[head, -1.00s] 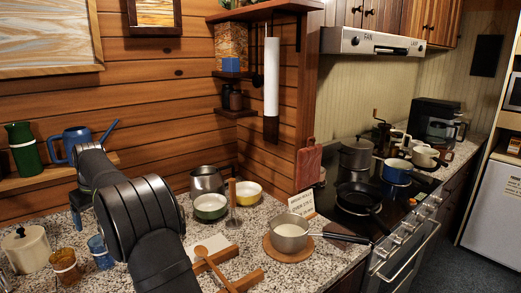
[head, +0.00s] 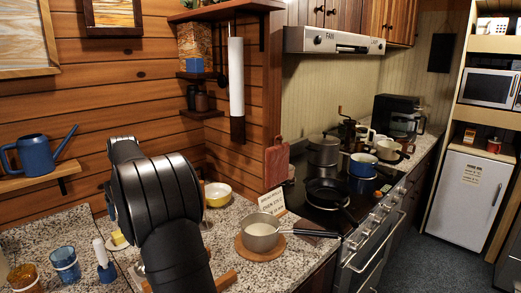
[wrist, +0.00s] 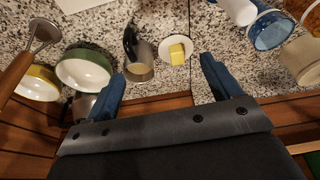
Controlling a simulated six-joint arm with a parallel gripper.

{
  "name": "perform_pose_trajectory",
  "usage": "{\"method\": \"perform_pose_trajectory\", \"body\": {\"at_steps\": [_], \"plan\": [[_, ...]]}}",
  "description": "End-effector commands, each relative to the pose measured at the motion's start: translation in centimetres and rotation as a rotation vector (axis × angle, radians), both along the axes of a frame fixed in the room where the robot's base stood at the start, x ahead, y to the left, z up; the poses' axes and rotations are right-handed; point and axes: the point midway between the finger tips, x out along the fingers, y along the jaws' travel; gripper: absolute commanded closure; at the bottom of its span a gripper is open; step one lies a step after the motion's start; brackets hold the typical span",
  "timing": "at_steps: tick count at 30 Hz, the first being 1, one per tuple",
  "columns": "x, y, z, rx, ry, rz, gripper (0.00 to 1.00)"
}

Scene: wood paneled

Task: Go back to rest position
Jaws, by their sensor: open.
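My gripper (wrist: 162,74) shows in the wrist view with its two blue fingers spread wide apart. Nothing is held between them. Beyond the fingertips, a small plate with a yellow butter block (wrist: 177,50) and a dark metal pitcher-like vessel (wrist: 137,62) stand on the speckled counter. In the head view my black arm rises in front of the counter at left centre, and my gripper is hidden behind it.
The head view shows a saucepan (head: 262,232) on a round wooden board, a yellow bowl (head: 217,194), a blue glass (head: 65,263) and a blue watering can (head: 35,152) on a shelf. A stove (head: 335,205) with pans lies right. The floor at right is clear.

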Motion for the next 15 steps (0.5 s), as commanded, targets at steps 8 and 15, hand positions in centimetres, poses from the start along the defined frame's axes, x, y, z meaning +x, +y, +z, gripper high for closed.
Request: {"method": "perform_pose_trajectory", "body": {"at_steps": [8,15], "plan": [[1.6,-5.5,0.4,0.001,-0.001,-0.109,0.17],[2.5,-10.2,0.6,0.001,0.001,-0.203,0.17]]}}
